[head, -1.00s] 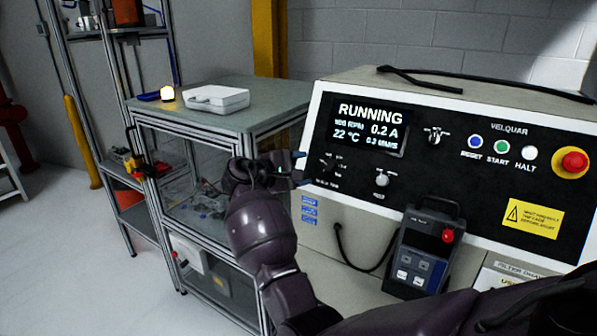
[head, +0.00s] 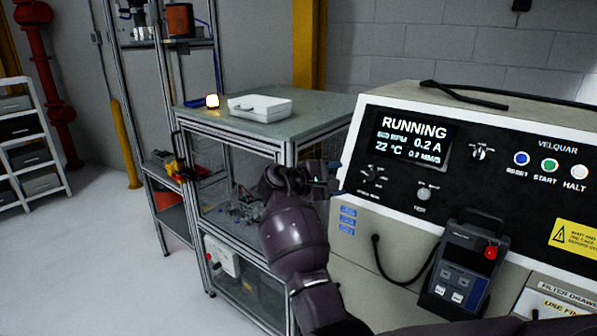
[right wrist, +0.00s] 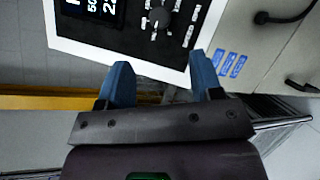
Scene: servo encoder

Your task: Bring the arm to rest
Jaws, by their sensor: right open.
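My right arm rises from the bottom of the head view. Its gripper (head: 326,178) is just left of the control panel (head: 480,150), in front of the metal-framed cabinet. In the right wrist view the two blue fingers of my right gripper (right wrist: 160,85) stand apart with nothing between them. The panel's lower edge and a black knob (right wrist: 158,18) show beyond the fingertips. The panel screen (head: 413,138) reads RUNNING, 0.2 A and 22 °C. My left gripper is not in view.
A handheld pendant (head: 465,268) hangs on the machine front. A shelf rack (head: 30,140) stands far left, beside open floor (head: 110,260).

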